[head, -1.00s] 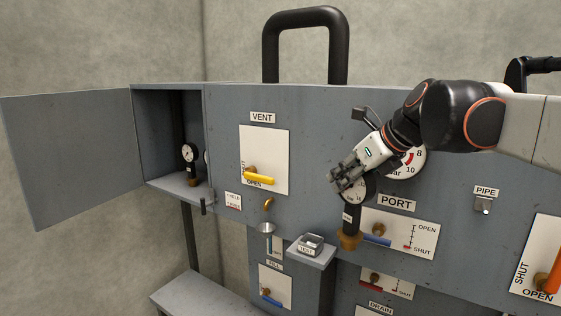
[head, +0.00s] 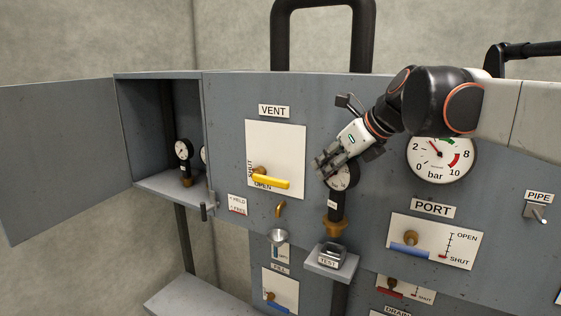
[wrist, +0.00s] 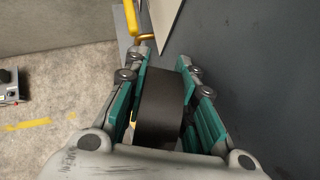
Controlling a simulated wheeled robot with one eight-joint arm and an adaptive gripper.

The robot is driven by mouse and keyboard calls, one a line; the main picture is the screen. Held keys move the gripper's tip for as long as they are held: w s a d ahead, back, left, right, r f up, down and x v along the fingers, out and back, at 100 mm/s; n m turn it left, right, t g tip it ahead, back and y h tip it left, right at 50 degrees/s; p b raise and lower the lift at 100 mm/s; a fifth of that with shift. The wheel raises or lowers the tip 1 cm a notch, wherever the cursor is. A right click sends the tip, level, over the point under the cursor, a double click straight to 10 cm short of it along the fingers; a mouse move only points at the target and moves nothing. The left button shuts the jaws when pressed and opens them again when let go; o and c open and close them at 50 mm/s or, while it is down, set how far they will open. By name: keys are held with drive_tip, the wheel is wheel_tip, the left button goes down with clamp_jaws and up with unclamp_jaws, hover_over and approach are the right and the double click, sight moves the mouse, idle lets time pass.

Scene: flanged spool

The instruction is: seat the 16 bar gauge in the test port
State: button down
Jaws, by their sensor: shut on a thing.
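My gripper (head: 328,163) is shut on a gauge (head: 342,180) with a small round white dial, a dark stem and a brass foot. Its dial figures and stem tag are too small to read. The gauge hangs roughly upright in front of the panel, its brass foot just above a small metal block labelled TEST (head: 328,262) in the picture. I cannot tell whether foot and block touch. In the wrist view my gripper (wrist: 165,95) has its green pads on both sides of the dark gauge body (wrist: 160,108). A PORT label (head: 433,209) is to the right.
An open cabinet (head: 150,75) at left holds another gauge (head: 184,152) and part of one more. A yellow VENT lever (head: 272,183), a funnel (head: 279,236) and a blue lever (head: 410,250) are nearby. A large bar dial (head: 441,157) is right of my gripper.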

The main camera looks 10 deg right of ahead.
drive_tip(key=shift+f+b, duration=2.05)
drive_tip(key=shift+f, duration=1.25)
drive_tip(key=shift+f+b, duration=0.3)
drive_tip(key=shift+f, duration=0.2)
drive_tip(key=c, duration=1.2)
unclamp_jaws()
drive_tip(key=shift+c, duration=0.2)
wheel_tip(320, 180, up, 10)
